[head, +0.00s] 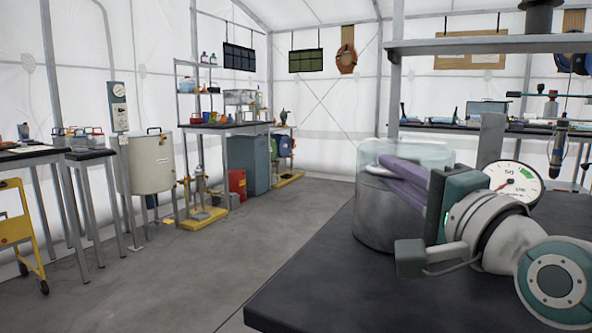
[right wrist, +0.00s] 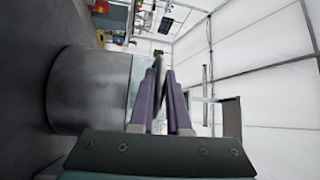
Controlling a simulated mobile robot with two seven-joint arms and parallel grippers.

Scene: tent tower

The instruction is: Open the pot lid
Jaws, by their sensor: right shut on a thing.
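The pot (head: 385,228) is a grey metal cylinder on the black table (head: 330,290) at the right. Its clear, glassy lid (head: 425,153) is at the top of the pot; I cannot tell whether a gap lies between them. My right gripper (head: 382,170) reaches in from the right with its purple fingers at the lid, shut on it. In the right wrist view the fingers (right wrist: 160,75) close around a narrow dark part beside the pot (right wrist: 90,90), and the pale lid edge (right wrist: 134,85) shows behind them. The exact grip point is partly hidden. My left gripper is not in view.
A round dial gauge (head: 514,182) stands on the table behind my right arm. A shelf frame (head: 490,45) rises behind the table. Open grey floor (head: 230,270) lies left of the table. A large steel drum (head: 148,165) stands farther off.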

